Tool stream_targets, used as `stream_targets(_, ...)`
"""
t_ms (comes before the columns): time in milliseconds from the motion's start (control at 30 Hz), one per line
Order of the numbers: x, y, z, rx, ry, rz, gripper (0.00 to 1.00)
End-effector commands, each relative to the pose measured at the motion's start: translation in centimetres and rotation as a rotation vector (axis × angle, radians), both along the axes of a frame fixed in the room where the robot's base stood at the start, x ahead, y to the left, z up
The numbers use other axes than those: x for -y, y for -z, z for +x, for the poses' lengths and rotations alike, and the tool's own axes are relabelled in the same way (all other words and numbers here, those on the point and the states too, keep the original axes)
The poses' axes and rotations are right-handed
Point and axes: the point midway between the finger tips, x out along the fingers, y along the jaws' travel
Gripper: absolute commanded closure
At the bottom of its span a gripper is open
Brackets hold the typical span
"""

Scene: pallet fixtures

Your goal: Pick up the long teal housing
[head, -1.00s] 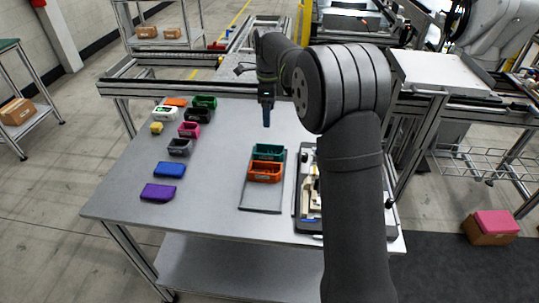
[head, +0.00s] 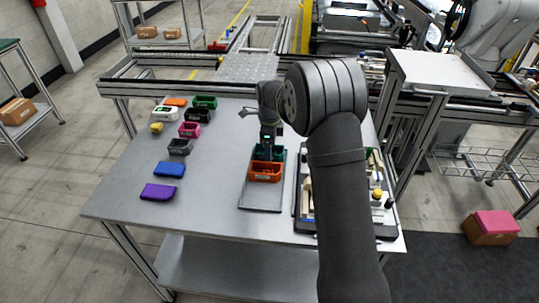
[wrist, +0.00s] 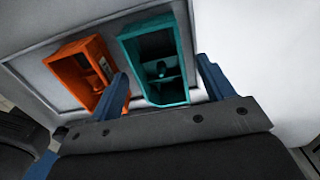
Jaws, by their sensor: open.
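The long teal housing (head: 277,153) is an open-topped box on a grey tray (head: 262,197), directly behind an orange housing (head: 265,172). In the head view my gripper (head: 268,148) is over the teal housing and hides part of it. In the wrist view the teal housing (wrist: 158,62) lies ahead of and between my two blue fingers. My gripper (wrist: 165,88) is open, with the left finger between the teal and orange housings and the right finger on the teal housing's other side. Whether the fingers touch it, I cannot tell.
The orange housing (wrist: 86,70) is close beside the left finger. A black-framed fixture (head: 305,232) with small parts stands right of the tray. Several coloured housings, including a purple one (head: 158,192), lie at the table's left. The table between is clear.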

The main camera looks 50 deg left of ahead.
Motion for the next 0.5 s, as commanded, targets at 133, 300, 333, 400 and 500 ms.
stream_targets(133, 0.0, 1.3, 0.0, 0.001, 0.0, 0.001, 0.25)
stream_targets(300, 0.0, 1.29, 0.0, 0.001, 0.0, 0.001, 0.25)
stream_targets(333, 0.0, 1.28, 0.0, 0.001, 0.0, 0.001, 0.31)
stream_targets(400, 0.0, 1.28, 0.0, 0.001, 0.0, 0.001, 0.45)
stream_targets(500, 0.0, 1.27, 0.0, 0.001, 0.0, 0.001, 0.65)
